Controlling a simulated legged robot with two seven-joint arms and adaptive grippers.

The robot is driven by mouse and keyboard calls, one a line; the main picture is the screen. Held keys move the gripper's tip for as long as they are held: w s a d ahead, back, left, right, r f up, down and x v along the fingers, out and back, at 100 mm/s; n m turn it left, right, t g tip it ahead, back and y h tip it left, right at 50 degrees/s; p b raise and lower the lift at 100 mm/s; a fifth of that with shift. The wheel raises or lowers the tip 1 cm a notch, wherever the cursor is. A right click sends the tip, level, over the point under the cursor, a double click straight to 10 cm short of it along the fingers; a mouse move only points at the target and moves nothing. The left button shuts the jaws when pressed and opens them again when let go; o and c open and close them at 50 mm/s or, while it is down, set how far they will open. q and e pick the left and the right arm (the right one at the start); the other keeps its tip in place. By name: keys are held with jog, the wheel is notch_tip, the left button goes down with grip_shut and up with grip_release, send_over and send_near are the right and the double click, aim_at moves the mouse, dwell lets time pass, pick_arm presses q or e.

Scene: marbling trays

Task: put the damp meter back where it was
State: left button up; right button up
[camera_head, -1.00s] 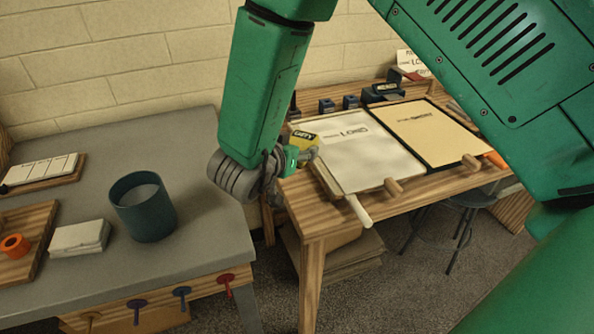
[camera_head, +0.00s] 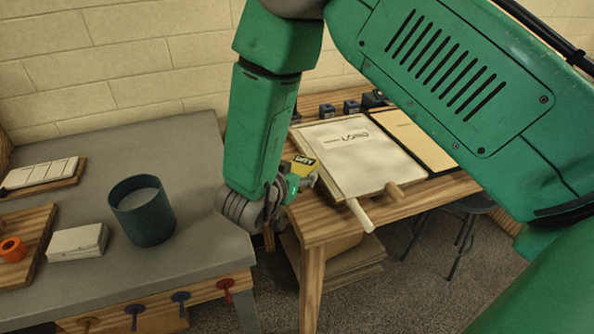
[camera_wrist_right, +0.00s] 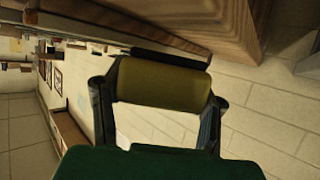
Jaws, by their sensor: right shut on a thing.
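The damp meter (camera_head: 304,161), a yellow and black piece with dark lettering, shows in the head view at the left end of the wooden table. My right gripper (camera_head: 296,175) is shut on it. In the right wrist view the meter (camera_wrist_right: 163,84) is a dull yellow block with a dark edge, between the two dark fingers of my right gripper (camera_wrist_right: 160,100). I cannot tell whether the meter touches the table. My left gripper is not in view.
The wooden table (camera_head: 312,225) holds a white board (camera_head: 365,160), a tan board (camera_head: 415,135) and small dark blocks (camera_head: 350,107). The grey table (camera_head: 190,160) to the left holds a dark teal pot (camera_head: 145,220), a white stack (camera_head: 77,243) and a wooden tray (camera_head: 38,220).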

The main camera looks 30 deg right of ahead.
jog(key=shift+d+f, duration=0.1)
jog(key=shift+f, duration=0.15)
jog(key=o, duration=1.1)
jog(key=shift+o, duration=0.4)
jog(key=shift+d, duration=0.15)
jog(key=shift+r, duration=0.3)
jog(key=p+v, duration=0.1)
jog(key=v, duration=1.1)
jog(key=shift+r, duration=0.45)
